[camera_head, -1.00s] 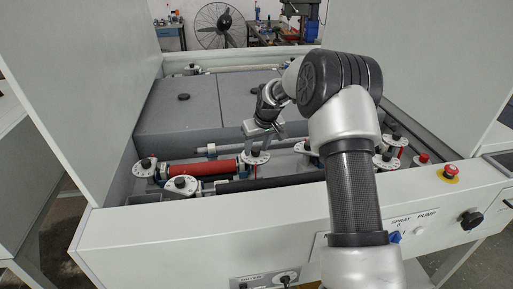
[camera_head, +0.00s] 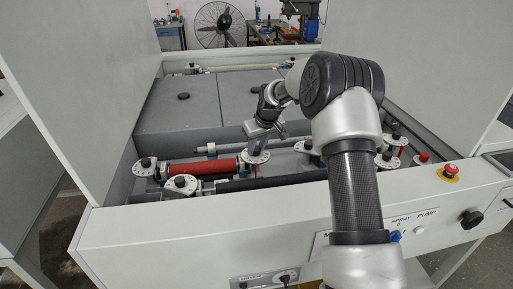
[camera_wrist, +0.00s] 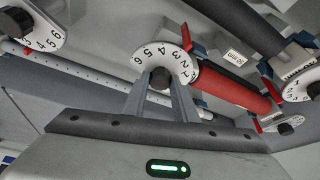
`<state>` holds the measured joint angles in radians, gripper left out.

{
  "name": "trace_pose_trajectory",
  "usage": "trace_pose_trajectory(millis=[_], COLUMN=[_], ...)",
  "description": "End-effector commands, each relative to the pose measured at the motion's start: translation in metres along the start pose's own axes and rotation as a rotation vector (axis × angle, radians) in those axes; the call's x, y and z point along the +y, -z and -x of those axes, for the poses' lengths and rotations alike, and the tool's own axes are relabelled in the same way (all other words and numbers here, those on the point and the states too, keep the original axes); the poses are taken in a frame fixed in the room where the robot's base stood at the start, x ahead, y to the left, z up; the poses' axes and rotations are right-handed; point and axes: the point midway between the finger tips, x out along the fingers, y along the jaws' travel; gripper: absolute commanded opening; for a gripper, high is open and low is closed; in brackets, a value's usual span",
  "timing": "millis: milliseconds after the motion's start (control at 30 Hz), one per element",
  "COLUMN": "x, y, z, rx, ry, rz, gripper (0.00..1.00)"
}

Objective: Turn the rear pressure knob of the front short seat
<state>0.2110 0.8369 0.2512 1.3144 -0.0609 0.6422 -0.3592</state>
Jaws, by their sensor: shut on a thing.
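A white numbered dial (camera_head: 255,158) with a black knob sits at the right end of the red roller (camera_head: 205,168), behind the black roller. In the wrist view the dial (camera_wrist: 172,57) shows its numbers fanned around the black knob (camera_wrist: 160,78), with a red pointer at its right edge. My gripper (camera_wrist: 160,84) is shut on this knob, one finger on each side. In the head view my gripper (camera_head: 258,147) reaches down onto the dial, and its fingers hide most of the knob.
Other dials stand close by: one at the black roller's left end (camera_head: 182,185), one at the red roller's left end (camera_head: 145,166), and several at the right. Grey cover panels (camera_head: 180,105) lie behind. The machine's front panel carries a red emergency button (camera_head: 451,170).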

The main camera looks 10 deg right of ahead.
Motion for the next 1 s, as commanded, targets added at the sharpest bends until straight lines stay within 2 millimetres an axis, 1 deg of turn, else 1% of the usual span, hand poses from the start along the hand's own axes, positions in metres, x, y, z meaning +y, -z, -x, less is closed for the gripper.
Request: trace_pose_trajectory(millis=[267, 1000], x=[0.0029, 0.0058], y=[-0.001, 0.0038], z=[-0.0011, -0.0004], rx=[-0.001, 0.001], ry=[0.078, 0.346], rz=[0.178, 0.83], gripper=[0.03, 0.03])
